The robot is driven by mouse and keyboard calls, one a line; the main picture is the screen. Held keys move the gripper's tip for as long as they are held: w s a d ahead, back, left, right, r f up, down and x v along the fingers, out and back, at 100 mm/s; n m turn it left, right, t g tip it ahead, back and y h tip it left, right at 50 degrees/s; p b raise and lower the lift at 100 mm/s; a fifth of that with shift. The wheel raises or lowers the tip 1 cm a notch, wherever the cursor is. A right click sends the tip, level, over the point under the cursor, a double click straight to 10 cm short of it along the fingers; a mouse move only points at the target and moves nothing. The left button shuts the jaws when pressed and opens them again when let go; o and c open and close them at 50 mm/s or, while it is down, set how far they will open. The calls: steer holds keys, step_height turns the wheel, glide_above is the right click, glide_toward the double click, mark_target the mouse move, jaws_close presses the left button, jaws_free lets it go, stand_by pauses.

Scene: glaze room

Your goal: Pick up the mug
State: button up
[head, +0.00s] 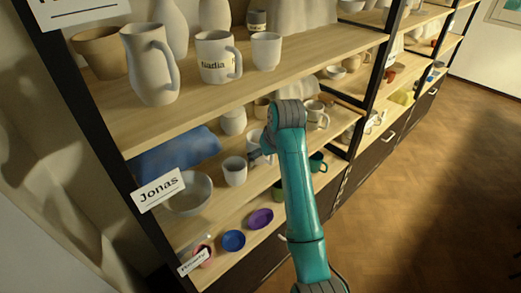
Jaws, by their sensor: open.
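My gripper (261,154) reaches in at the middle shelf, beyond my teal arm, which hides part of it. It is open; a pale mug or cup (254,138) is right by it, and I cannot tell whether they touch. A white mug (235,170) stands just left of it, upright. A cream mug with a handle (317,114) stands right of my arm on the same shelf. A white mug lettered "Nadia" (214,60) stands on the shelf above. A dark green mug (317,162) stands on the lower shelf, right of my arm.
A bowl (190,194) and blue cloth (176,152) lie left on the middle shelf, by a "Jonas" label (159,188). Small coloured bowls (234,240) sit on the lower shelf. A pitcher (149,66) stands above. Black uprights (371,82) divide the shelves. Floor (430,200) is free at right.

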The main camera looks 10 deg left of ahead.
steer(key=shift+w+a, duration=0.6)
steer(key=shift+w, duration=0.25)
steer(key=shift+w+a, duration=0.6)
steer(key=shift+w, duration=0.25)
steer(key=shift+w+a, duration=0.6)
steer(key=shift+w, duration=0.25)
steer(key=shift+w+a+f, duration=0.2)
steer(key=shift+w+f, duration=0.1)
steer(key=shift+f, duration=0.25)
steer(key=c, duration=1.2)
